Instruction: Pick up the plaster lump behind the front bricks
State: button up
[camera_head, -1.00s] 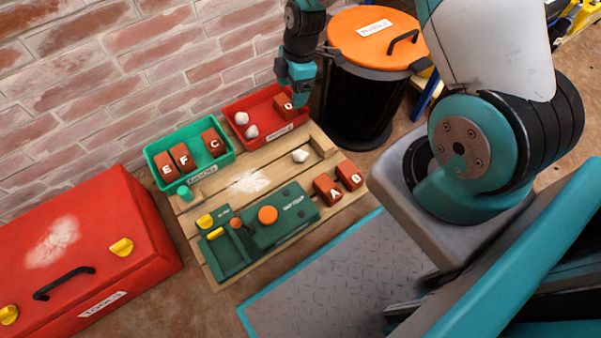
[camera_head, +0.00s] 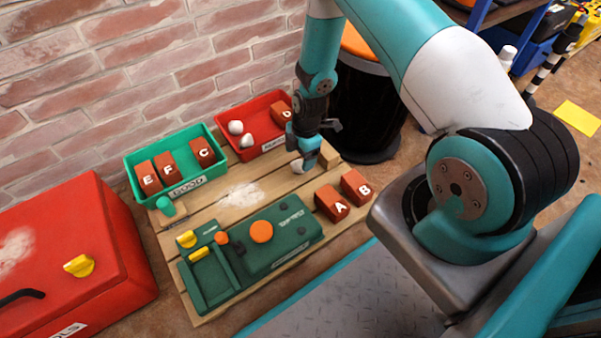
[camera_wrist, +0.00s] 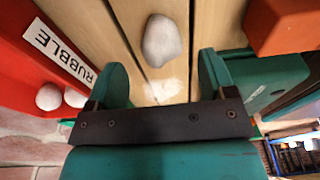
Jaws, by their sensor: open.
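The white plaster lump (camera_head: 297,167) lies on the wooden pallet behind front bricks A (camera_head: 331,203) and B (camera_head: 356,187). It shows whole in the wrist view (camera_wrist: 162,42), just beyond the fingertips and roughly between their lines. My gripper (camera_head: 305,153) is low over the pallet, right by the lump, and partly covers it in the head view. A red brick (camera_wrist: 287,25) shows at the upper right there.
The red rubble tray (camera_head: 261,151) holds two white lumps and brick D. The green tray (camera_head: 215,178) beside it holds bricks E, F and C. A dark green test device (camera_head: 285,235) lies on the pallet's front. A brick wall (camera_head: 150,60) stands behind.

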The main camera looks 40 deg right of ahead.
aim_at(301, 161)
notch_tip(301, 161, down, 6)
jog(key=b, duration=0.4)
jog(key=shift+a+r+b, duration=0.1)
jog(key=shift+r+b, duration=0.05)
jog(key=shift+b, duration=0.25)
jog(key=shift+r, duration=0.15)
jog(key=c, duration=1)
